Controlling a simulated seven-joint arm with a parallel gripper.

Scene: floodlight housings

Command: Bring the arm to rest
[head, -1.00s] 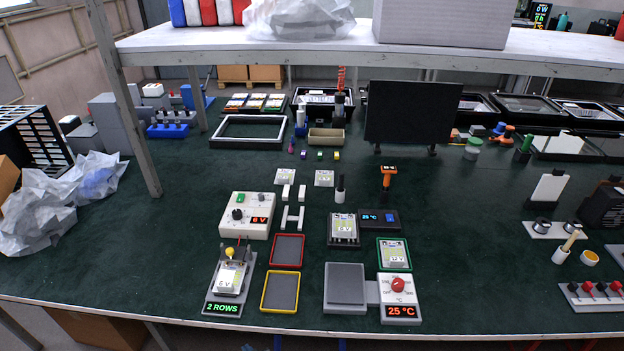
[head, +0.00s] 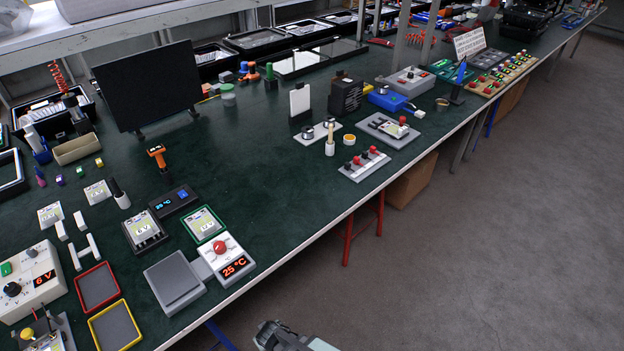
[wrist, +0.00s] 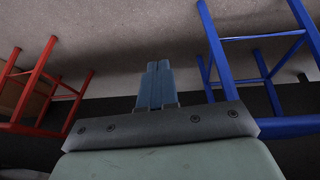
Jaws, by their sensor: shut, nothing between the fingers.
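My gripper (wrist: 155,84) points away from the wrist camera with its two blue-grey fingers together and nothing between them. Grey floor and stool legs lie beyond it, and no bench object is near the fingers. In the head view, a grey and pale green part of my arm shows at the bottom edge, over the floor in front of the bench. The fingers cannot be made out there.
A red stool (wrist: 38,85) stands left of my gripper and a blue stool (wrist: 262,70) right. The green bench top (head: 262,185) holds a power supply (head: 30,280), red tray (head: 98,287), yellow tray (head: 115,328) and black screen (head: 150,87). Open floor (head: 470,250) lies right.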

